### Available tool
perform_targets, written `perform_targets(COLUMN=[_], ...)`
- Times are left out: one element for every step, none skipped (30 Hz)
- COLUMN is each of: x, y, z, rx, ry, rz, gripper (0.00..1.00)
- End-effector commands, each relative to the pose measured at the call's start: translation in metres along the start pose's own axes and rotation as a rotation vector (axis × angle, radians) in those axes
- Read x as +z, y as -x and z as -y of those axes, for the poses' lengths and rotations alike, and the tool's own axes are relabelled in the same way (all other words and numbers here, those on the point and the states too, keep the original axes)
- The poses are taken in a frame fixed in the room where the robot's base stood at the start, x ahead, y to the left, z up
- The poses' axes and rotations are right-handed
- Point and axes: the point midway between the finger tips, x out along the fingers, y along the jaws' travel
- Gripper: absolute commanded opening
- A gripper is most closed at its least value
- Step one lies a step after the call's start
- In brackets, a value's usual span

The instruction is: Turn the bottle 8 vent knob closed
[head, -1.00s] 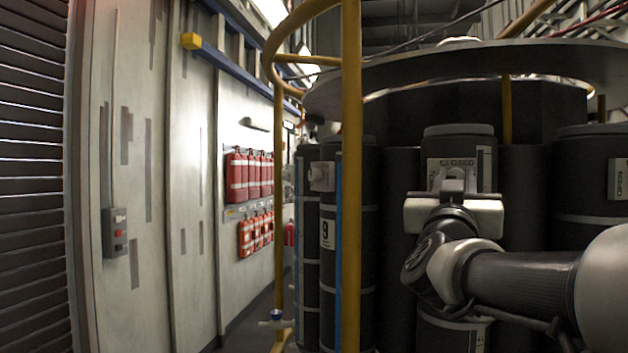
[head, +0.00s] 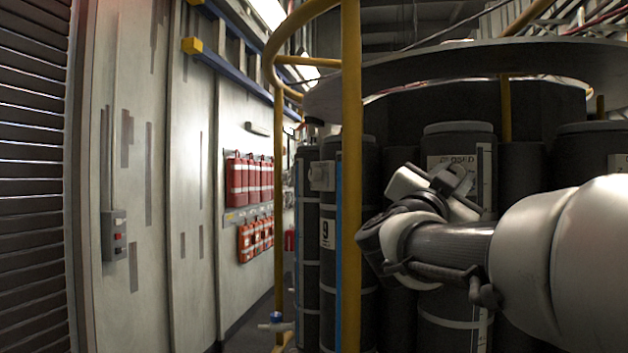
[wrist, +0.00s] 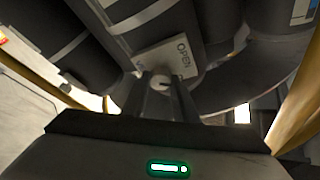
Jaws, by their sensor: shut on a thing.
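A dark bottle (head: 458,136) with a pale label plate stands right of centre in the head view. Its number is hidden by my arm, so I cannot read it. The plate (head: 437,162) carries a partly covered word at its top. In the wrist view, the plate (wrist: 172,61) shows the word OPEN. A small pale round vent knob (wrist: 160,83) sits in front of that plate. My gripper (head: 455,180) is shut on this knob, one finger at each side, with the gripper (wrist: 163,86) tilted relative to the bottle.
A bottle marked 9 (head: 327,232) stands to the left, behind a yellow upright rail (head: 351,200). Another bottle (head: 590,155) stands to the right. A round grey deck (head: 480,70) overhangs the bottles. Red canisters (head: 250,180) hang on the left wall, with a clear aisle beside it.

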Motion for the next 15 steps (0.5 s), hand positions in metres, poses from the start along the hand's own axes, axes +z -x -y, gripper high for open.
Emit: perform_targets(x=[0.0007, 0.0005, 0.0006, 0.0003, 0.0, -0.0002, -0.0002, -0.0002, -0.0003, -0.0001, -0.0003, -0.0008, -0.001, -0.001, -0.001], y=[-0.0004, -0.0003, -0.0003, -0.0004, -0.0005, -0.0005, -0.0004, -0.0004, -0.0006, -0.0006, -0.0007, -0.0008, -0.0008, -0.0008, -0.0007], z=[0.0006, 0.0009, 0.001, 0.0013, 0.0014, 0.0015, 0.0019, 0.0021, 0.0025, 0.0024, 0.0025, 0.0027, 0.0028, 0.0031, 0.0033], rx=[0.018, 0.029, 0.044, 0.054, 0.066, 0.08, 0.091, 0.102, 0.116, 0.128, 0.138, 0.153, 0.164, 0.175, 0.189], ry=[-0.042, -0.069, -0.103, -0.13, -0.157, -0.192, -0.218, -0.245, -0.279, -0.306, -0.332, -0.367, -0.394, -0.42, -0.455], rz=[0.001, 0.001, 0.001, 0.001, 0.001, 0.001, 0.001, 0.001, 0.001, 0.002, 0.001, 0.0, 0.001, 0.001, 0.002], gripper=[0.04, 0.04, 0.04, 0.04, 0.04, 0.04, 0.04, 0.04, 0.04, 0.04, 0.04, 0.04, 0.04, 0.04, 0.04])
